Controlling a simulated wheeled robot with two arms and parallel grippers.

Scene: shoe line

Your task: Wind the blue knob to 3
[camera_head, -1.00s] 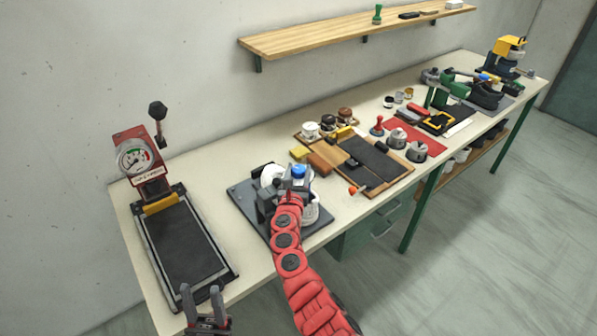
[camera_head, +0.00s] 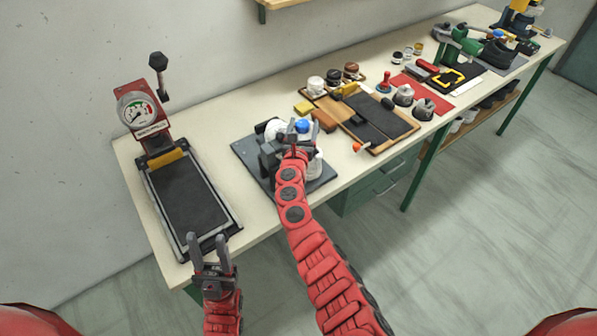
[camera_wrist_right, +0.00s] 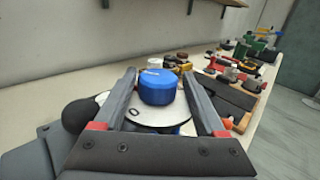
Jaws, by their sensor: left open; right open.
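The blue knob (camera_wrist_right: 157,87) sits on top of a white round dial plate (camera_wrist_right: 140,115) in the right wrist view; its number marks are too small to read. It also shows in the head view (camera_head: 302,125), on a machine with a dark base plate (camera_head: 250,160). My right gripper (camera_wrist_right: 157,90) is open, with one finger on each side of the knob and gaps visible. My right arm hides part of the machine in the head view. My left gripper (camera_head: 208,245) is open and empty, by the front edge of the press at the left.
A red press with a gauge (camera_head: 137,112) and a black pad (camera_head: 185,200) stands at the left. A wooden board with dark mats (camera_head: 385,145) lies right of the knob. A black ball (camera_wrist_right: 80,115) is close to the gripper's left finger.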

